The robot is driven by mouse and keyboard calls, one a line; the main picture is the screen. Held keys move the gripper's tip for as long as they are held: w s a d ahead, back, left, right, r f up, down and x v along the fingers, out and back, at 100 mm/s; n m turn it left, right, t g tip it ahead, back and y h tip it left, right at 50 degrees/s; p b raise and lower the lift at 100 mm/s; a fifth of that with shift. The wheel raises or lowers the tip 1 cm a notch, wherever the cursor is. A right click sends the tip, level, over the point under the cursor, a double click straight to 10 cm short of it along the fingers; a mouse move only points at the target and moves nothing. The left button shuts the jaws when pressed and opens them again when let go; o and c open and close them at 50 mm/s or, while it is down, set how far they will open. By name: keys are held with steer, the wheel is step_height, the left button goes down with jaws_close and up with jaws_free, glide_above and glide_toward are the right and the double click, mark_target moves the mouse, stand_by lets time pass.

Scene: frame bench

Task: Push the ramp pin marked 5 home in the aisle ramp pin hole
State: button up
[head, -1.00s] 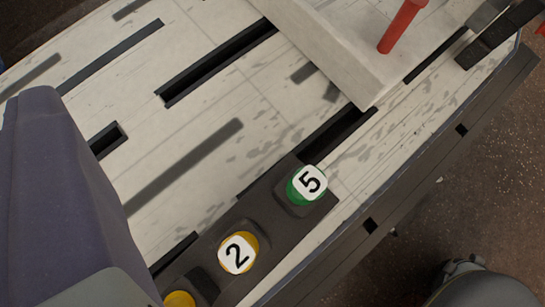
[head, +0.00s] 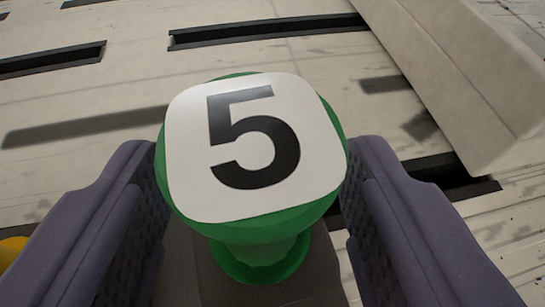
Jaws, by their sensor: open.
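The green ramp pin marked 5 (head: 262,237) stands in a dark grey block (head: 215,285), with its white label facing me. Its round head fills the middle of the head view. My gripper (head: 255,185) is open, with one purple-grey finger on each side of the pin head. A narrow gap shows at the right finger; at the left finger I cannot tell whether it touches. The pin's lower end is hidden. I cannot make out the aisle ramp pin hole.
A pale bench top (head: 100,90) with several dark slots lies behind the pin. A raised pale board (head: 450,75) stands at the upper right. A bit of a yellow pin (head: 12,250) shows at the left edge.

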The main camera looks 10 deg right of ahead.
steer(key=b+x, duration=0.1)
steer(key=x, duration=0.2)
steer(key=shift+w+f, duration=0.1)
steer(key=shift+f, duration=0.05)
jaws_close()
